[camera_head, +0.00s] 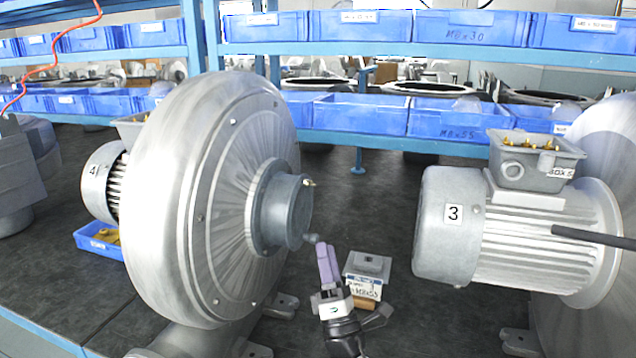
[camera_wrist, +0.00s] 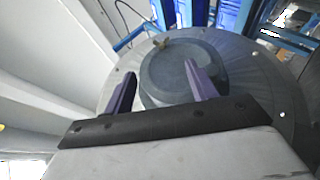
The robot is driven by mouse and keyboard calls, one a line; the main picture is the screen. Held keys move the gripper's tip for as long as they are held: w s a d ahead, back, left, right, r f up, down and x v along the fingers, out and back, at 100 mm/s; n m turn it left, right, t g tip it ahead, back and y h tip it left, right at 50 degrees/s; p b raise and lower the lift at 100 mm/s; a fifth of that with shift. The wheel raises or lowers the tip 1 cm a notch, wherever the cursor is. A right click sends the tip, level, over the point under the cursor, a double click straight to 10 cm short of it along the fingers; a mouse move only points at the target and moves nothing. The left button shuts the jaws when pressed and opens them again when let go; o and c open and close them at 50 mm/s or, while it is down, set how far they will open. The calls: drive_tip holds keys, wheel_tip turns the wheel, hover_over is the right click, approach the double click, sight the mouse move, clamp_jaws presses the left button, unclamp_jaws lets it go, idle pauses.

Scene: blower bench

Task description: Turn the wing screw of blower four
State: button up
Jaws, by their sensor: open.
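Blower four (camera_head: 215,200), a large grey housing with a motor labelled 4 (camera_head: 93,170), stands on the left of the bench in the head view. A round grey collar (camera_head: 290,212) sticks out of its face. A small brass wing screw (camera_head: 309,183) sits on the collar's rim; it also shows in the wrist view (camera_wrist: 160,41), beyond my fingertips. My gripper (camera_head: 322,246) has purple fingers and is below the screw, near the collar's lower right. In the wrist view my gripper (camera_wrist: 161,70) is open, with the collar behind its fingers and nothing held.
Blower three's motor (camera_head: 453,213) stands at the right, with an open terminal box (camera_head: 536,160) on top. Blue bins (camera_head: 352,113) fill the shelves behind.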

sight(315, 184)
drive_tip(key=p+x, duration=0.4)
drive_tip(key=x, duration=0.8)
drive_tip(key=shift+w+r, duration=0.2)
drive_tip(key=shift+w, duration=0.1)
drive_tip(key=shift+w+r, duration=0.35)
drive_tip(key=shift+w, duration=0.1)
drive_tip(key=shift+c, duration=0.5)
drive_tip(key=c, duration=0.9)
drive_tip(key=shift+r+h+p, duration=0.15)
drive_tip(key=shift+h+p, duration=0.15)
drive_tip(key=shift+p, duration=0.15)
